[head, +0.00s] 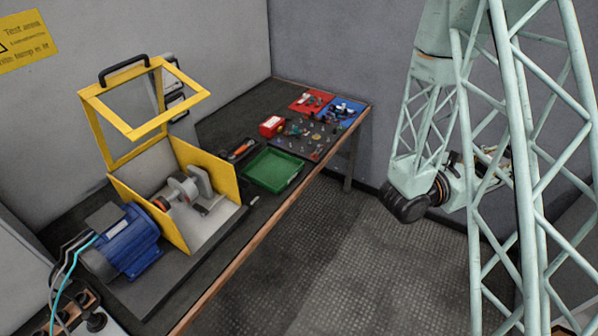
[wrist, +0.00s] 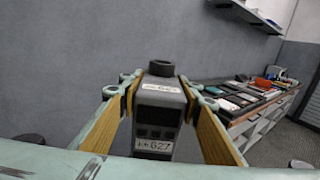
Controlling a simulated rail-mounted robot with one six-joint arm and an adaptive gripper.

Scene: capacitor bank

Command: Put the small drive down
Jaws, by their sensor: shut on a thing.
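The small drive (wrist: 160,112) is a dark grey box with white labels, one ending in 627, and a round black knob on top. In the wrist view it stands upright between the wooden-faced fingers of my gripper (wrist: 160,92), which is shut on it. In the head view my gripper (head: 482,170) is at the right, over the floor and away from the bench, partly hidden behind my lattice column. The drive cannot be made out clearly there.
The workbench (head: 235,105) carries a green tray (head: 271,170), a red mat (head: 311,101), a blue mat (head: 343,112) with small parts, and a blue motor (head: 122,242) beside a yellow guard frame (head: 113,128). The wrist view shows another cluttered bench (wrist: 240,122) at right.

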